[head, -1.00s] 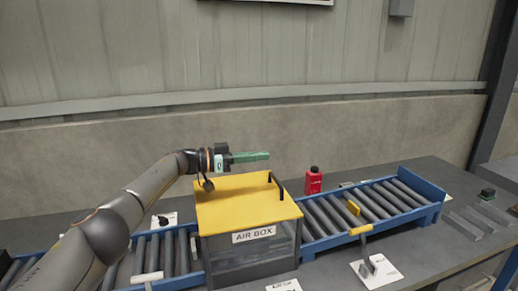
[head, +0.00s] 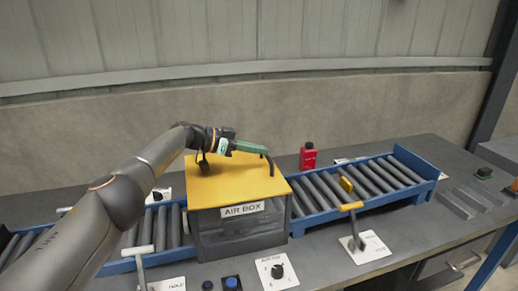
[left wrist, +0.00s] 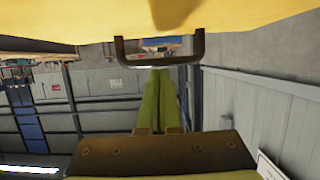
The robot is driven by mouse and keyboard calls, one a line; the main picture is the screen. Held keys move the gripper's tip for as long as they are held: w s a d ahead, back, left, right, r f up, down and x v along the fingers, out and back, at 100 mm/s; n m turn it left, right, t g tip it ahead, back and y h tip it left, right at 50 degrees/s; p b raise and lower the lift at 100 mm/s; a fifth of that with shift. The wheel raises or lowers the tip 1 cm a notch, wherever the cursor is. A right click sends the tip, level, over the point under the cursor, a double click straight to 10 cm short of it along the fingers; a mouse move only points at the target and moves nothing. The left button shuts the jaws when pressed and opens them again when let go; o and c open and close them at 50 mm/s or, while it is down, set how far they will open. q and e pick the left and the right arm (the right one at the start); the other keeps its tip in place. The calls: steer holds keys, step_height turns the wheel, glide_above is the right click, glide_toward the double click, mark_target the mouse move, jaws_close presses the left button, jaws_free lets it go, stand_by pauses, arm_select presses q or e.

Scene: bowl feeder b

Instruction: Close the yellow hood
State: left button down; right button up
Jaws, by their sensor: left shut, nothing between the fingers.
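The yellow hood (head: 225,188) forms the top of the clear-sided box labelled AIR BOX (head: 242,210). It looks flat over the box; I cannot tell whether it is fully seated. A dark bar handle (head: 269,165) stands at its right side. My left gripper (head: 266,150) reaches in over the hood from the left, its green fingers shut and empty, tips by the handle. In the left wrist view the hood (left wrist: 230,15) fills the top, the handle (left wrist: 120,52) hangs below it, and the shut fingertips (left wrist: 160,74) point at the handle. Contact cannot be told. My right gripper is out of view.
A blue roller conveyor (head: 375,185) runs through the box to both sides. A yellow-handled lever (head: 352,207), a black knob (head: 277,270) and blue buttons (head: 231,282) are at the front. The wall is behind.

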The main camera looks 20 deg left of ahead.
arm_select(q)
steer(key=shift+r+p, duration=0.4)
steer(key=shift+p, duration=0.1)
steer(key=r+p, duration=0.3)
steer(key=shift+s+a+p, duration=0.15)
steer(key=shift+a+p, duration=0.15)
steer(key=s+a+r+b, duration=0.1)
steer(key=s+a+r, duration=0.3)
steer(key=a, duration=0.3)
steer(key=shift+s+r, duration=0.4)
steer(key=shift+r, duration=0.5)
steer(key=shift+f, duration=0.1)
